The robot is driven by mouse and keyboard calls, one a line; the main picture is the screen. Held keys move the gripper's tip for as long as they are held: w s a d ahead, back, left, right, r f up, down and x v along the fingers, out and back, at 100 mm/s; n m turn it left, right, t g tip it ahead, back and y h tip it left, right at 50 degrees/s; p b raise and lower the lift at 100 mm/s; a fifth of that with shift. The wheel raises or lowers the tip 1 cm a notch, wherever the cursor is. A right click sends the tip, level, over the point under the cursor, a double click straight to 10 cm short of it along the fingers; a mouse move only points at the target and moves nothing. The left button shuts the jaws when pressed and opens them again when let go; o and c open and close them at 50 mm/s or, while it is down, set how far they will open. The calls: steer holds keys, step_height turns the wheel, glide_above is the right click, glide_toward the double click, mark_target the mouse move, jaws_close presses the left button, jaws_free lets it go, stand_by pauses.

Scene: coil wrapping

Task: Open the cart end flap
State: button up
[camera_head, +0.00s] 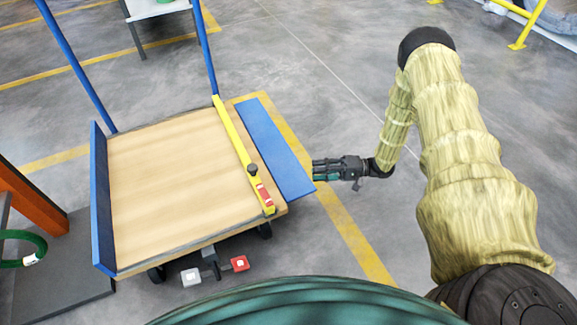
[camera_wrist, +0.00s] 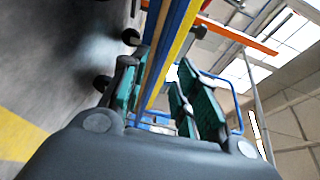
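The cart (camera_head: 165,190) has a wooden deck, with an upright blue flap (camera_head: 101,205) at its left end. At its right end, a blue flap (camera_head: 270,140) lies folded outward, about level with the deck. A yellow bar (camera_head: 237,140) with a black knob and a red-and-white label runs along the deck's right edge. My gripper (camera_head: 318,171) is at the right flap's outer edge, near its front corner. In the wrist view the green-padded fingers (camera_wrist: 160,95) are apart, with blue and yellow edges (camera_wrist: 165,50) showing in the gap. I cannot tell whether they touch the flap.
Two blue posts (camera_head: 75,62) rise at the cart's far side. Red and white pedals (camera_head: 238,263) sit low at the near side. An orange post (camera_head: 30,205) and green hose stand at left.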

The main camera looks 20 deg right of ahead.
mark_target(291, 171)
steer(key=b+x, duration=0.3)
steer(key=x, duration=0.7)
steer(key=shift+b, duration=0.4)
jaws_close()
